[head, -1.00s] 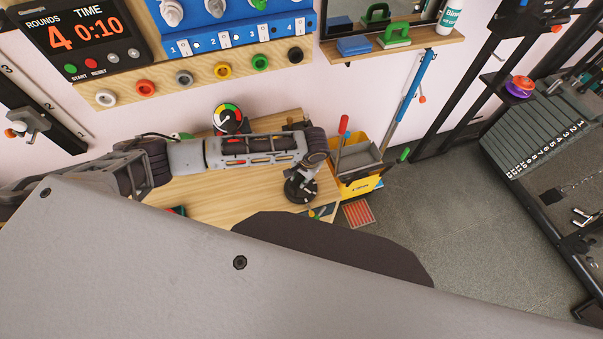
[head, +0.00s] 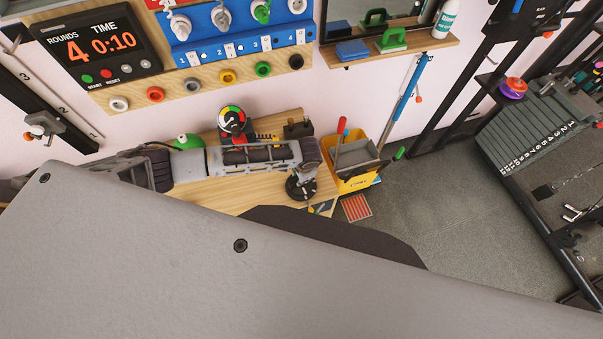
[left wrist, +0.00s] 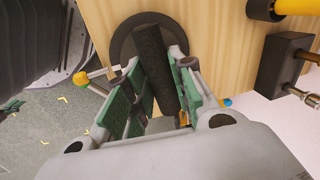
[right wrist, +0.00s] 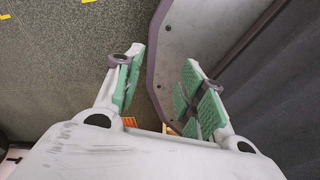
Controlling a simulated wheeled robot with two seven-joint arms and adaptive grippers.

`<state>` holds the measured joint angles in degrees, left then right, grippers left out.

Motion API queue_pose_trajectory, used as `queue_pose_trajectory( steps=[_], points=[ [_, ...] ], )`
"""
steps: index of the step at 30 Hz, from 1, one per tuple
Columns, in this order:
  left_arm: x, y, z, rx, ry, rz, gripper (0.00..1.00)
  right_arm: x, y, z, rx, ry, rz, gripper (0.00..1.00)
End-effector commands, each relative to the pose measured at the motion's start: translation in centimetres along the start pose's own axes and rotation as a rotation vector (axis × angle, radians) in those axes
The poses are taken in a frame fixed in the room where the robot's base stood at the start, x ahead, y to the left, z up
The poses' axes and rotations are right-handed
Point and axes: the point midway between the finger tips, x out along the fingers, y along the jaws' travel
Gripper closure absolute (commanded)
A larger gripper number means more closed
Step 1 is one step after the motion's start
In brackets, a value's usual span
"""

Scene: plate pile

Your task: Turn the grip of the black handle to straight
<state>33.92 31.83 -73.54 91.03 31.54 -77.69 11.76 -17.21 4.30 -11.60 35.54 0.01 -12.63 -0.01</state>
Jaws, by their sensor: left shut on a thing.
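The black handle has a dark round plate and a thick black grip (left wrist: 152,62) in the left wrist view. The grip lies between the green pads of my left gripper (left wrist: 155,88), slightly tilted in that picture. My left gripper is shut on the grip; its fingers cover part of the plate. In the head view the handle's round black plate (head: 300,188) is on the wooden table, under the end of my left arm. My right gripper (right wrist: 160,90) is open and empty in the right wrist view, with its two green-padded fingers apart.
A yellow bin (head: 357,178) with tools stands right of the wooden table (head: 220,194). A round coloured dial (head: 232,121) and a dark block (head: 298,129) are behind my left arm. Grey floor (head: 440,200) is open at right. My own body hides the front.

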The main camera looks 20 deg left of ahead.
Motion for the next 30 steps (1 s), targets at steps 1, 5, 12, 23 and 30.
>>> queue_pose_trajectory(
  steps=[1,5,12,23,30],
  points=[
    [-0.2,0.0,0.0,0.017,0.004,0.001,0.99,-0.5,0.3,-0.1,0.001,0.001,0.003,0.60],
    [-0.2,0.0,0.0,0.056,0.013,0.000,0.99,-0.8,0.8,-0.1,0.002,0.000,0.009,0.60],
    [-0.1,0.0,-0.1,0.090,0.020,0.000,0.99,-1.1,1.1,0.0,0.001,0.000,0.012,0.60],
    [-0.1,0.0,-0.1,0.093,0.021,0.000,0.99,-1.1,0.7,-0.1,0.000,0.000,0.007,0.60],
    [0.0,0.0,0.0,0.092,0.020,0.000,0.54,-1.1,-0.1,-0.2,0.001,0.001,-0.001,0.60]
  ],
)
